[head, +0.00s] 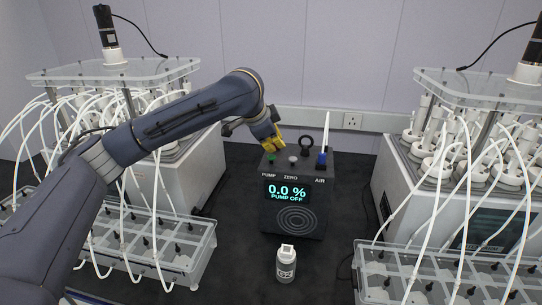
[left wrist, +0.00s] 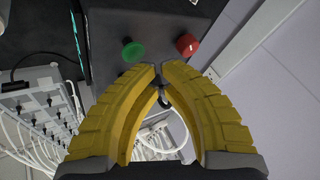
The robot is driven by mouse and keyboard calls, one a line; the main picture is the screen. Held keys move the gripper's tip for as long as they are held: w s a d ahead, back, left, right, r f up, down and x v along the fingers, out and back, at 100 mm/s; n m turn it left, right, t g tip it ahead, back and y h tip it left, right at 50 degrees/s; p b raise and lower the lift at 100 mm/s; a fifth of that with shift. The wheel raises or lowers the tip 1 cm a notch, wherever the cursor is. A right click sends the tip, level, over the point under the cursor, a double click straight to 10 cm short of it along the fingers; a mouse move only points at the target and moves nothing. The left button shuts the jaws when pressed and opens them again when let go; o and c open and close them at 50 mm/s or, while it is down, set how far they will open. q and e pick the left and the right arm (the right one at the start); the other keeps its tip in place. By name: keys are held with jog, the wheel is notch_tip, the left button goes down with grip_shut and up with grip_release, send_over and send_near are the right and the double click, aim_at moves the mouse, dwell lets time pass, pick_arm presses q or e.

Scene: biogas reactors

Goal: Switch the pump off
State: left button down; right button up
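The analyser box (head: 294,215) stands on the black bench in the middle of the head view. Its display (head: 287,193) reads "0.0 %" and "PUMP OFF". In the left wrist view a green button (left wrist: 133,51) and a red button (left wrist: 187,45) sit on the grey panel. My left gripper (head: 275,145) is over the back left of the box top, near the PUMP label. In the left wrist view its yellow fingertips (left wrist: 160,70) are together, with nothing visible held, just beside the two buttons. In the head view the gripper hides the red button. My right gripper is not in view.
A white tube rises from a blue fitting (head: 321,160) at the box's right, near a black ring (head: 306,143). A small white bottle (head: 286,264) stands in front. Reactor units with tubes (head: 440,180) and clear trays (head: 165,240) flank both sides.

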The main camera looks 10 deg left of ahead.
aim_at(275, 161)
pick_arm(q)
jog(key=shift+r, duration=2.9)
